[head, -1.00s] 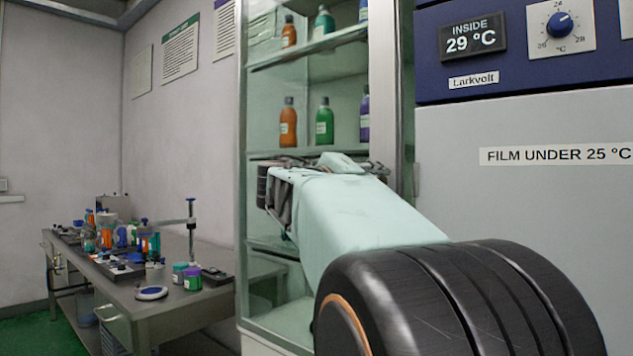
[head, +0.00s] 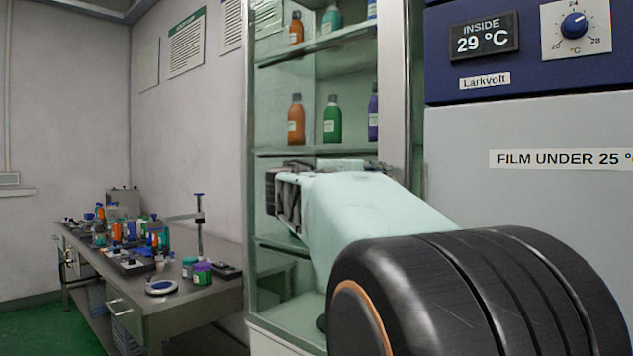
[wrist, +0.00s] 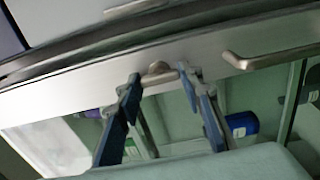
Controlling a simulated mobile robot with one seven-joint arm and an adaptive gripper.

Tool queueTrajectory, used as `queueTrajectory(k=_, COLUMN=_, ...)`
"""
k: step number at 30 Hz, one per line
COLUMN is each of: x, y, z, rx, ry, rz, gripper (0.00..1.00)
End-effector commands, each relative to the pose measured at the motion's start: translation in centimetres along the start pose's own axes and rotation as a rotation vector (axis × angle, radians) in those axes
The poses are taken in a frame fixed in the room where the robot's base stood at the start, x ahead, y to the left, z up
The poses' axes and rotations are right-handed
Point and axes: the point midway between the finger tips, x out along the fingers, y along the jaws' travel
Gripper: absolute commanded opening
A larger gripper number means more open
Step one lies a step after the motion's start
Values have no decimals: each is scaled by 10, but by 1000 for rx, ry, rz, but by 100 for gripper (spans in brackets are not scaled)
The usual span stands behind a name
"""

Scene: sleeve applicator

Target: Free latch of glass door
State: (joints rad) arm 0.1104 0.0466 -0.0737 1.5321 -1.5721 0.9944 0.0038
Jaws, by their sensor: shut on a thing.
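The glass door's metal frame (wrist: 60,92) runs across the wrist view. A small rounded metal latch piece (wrist: 157,69) sticks out from it. My gripper (wrist: 158,77) has its two blue fingers on either side of this piece and is shut on it; the fingers are still some way apart. A bar handle (wrist: 270,57) is on the same frame, to the right. In the head view the glass cabinet (head: 250,130) stands behind my arm, and my gripper's housing (head: 284,198) shows only in part. The latch and fingertips are hidden there.
Bottles, such as an orange one (head: 296,120) and a green one (head: 332,120), stand on the cabinet shelves. A blue-and-grey cooling unit (head: 520,130) is close on the right. A crowded workbench (head: 190,325) stands left, with green floor (head: 45,325) beyond it.

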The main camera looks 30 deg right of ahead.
Motion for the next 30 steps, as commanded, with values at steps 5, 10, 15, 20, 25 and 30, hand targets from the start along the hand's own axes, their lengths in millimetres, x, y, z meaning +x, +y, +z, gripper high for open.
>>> queueTrajectory(k=5, x=0, y=1, z=0, rx=-12, ry=1, rz=3, gripper=10)
queueTrajectory(k=10, x=0, y=1, z=0, rx=-13, ry=1, rz=3, gripper=10)
queueTrajectory(k=15, x=0, y=1, z=0, rx=-12, ry=1, rz=2, gripper=41)
queueTrajectory(k=20, x=0, y=1, z=0, rx=-11, ry=0, rz=1, gripper=52)
queueTrajectory(k=25, x=0, y=0, z=0, rx=-10, ry=0, rz=1, gripper=52)
queueTrajectory(k=30, x=-11, y=1, z=-1, rx=-9, ry=2, rz=1, gripper=52)
